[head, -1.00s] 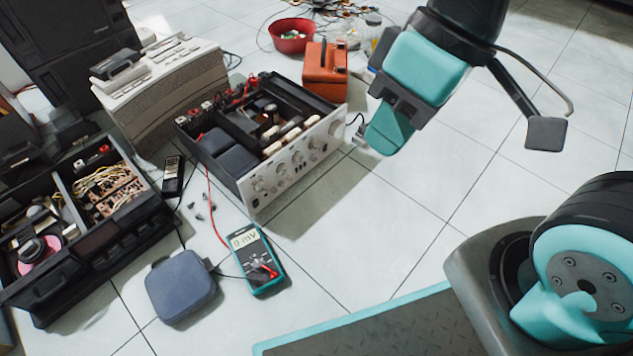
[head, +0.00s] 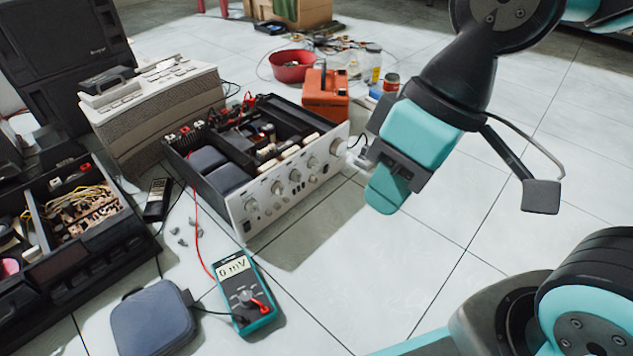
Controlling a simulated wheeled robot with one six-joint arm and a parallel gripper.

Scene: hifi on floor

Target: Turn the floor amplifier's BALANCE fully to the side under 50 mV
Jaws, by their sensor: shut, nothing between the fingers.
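The floor amplifier (head: 232,193) stands open-topped on the tiles, its silver front panel facing lower right with several round knobs (head: 295,175). The labels are too small to read, so I cannot tell which knob is BALANCE. The teal multimeter (head: 244,296) lies in front of it, its display (head: 233,266) seeming to read 0 mV. My gripper (head: 357,158) is shut and empty at the right end of the front panel, near the large rightmost knob (head: 338,147). I cannot tell whether it touches; my wrist partly hides the fingers.
A blue-grey pouch (head: 153,318) lies left of the multimeter. Another open black unit (head: 75,270) stands at the left. An orange case (head: 325,100), a red bowl (head: 292,66) and jars (head: 372,62) are behind. A red lead (head: 194,228) runs from amplifier to meter.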

